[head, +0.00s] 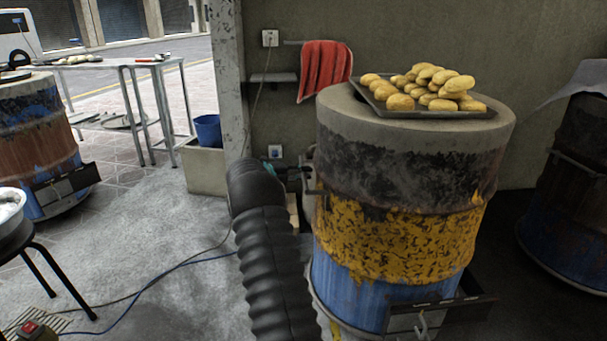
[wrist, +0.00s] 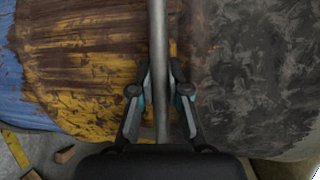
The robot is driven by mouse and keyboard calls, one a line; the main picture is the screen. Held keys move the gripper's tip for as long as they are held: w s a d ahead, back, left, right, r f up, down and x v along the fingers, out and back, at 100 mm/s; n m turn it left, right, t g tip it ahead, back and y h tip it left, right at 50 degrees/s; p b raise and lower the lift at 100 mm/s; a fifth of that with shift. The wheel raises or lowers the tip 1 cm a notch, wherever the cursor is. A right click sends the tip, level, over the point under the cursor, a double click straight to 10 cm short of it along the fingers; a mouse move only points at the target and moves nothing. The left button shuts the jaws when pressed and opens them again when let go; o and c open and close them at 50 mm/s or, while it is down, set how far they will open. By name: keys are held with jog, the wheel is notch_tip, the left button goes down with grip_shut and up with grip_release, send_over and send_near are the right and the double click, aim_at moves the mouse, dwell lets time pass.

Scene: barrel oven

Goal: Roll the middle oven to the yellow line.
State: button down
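The middle oven (head: 400,235) is an upright barrel with a grey top, a worn yellow band and a blue base. My gripper (head: 296,172) is at its left side in the head view, partly hidden by my dark sleeved arm. In the wrist view, my gripper (wrist: 160,90) has its fingers close on both sides of a grey metal bar (wrist: 159,30) in front of the barrel's wall (wrist: 90,65); they appear shut on it. A yellow stripe (wrist: 15,150) shows on the floor at the lower left, and a yellow bit (head: 336,328) shows beside the oven's base.
A tray (head: 435,113) of bread rolls (head: 425,85) sits on the oven. A drawer (head: 440,313) juts from its lower front. Other barrel ovens stand left (head: 40,140) and right (head: 575,210). Cables (head: 150,285) cross the floor, which is mostly open on the left.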

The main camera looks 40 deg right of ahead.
jog(key=shift+w+a, duration=0.55)
jog(key=shift+a, duration=0.1)
jog(key=c, duration=1.1)
grip_release()
jog(key=shift+w+a, duration=0.25)
jog(key=shift+a, duration=0.1)
jog(key=shift+c, duration=0.2)
jog(key=v, duration=1.1)
jog(key=shift+s+r, duration=0.1)
jog(key=shift+r, duration=0.05)
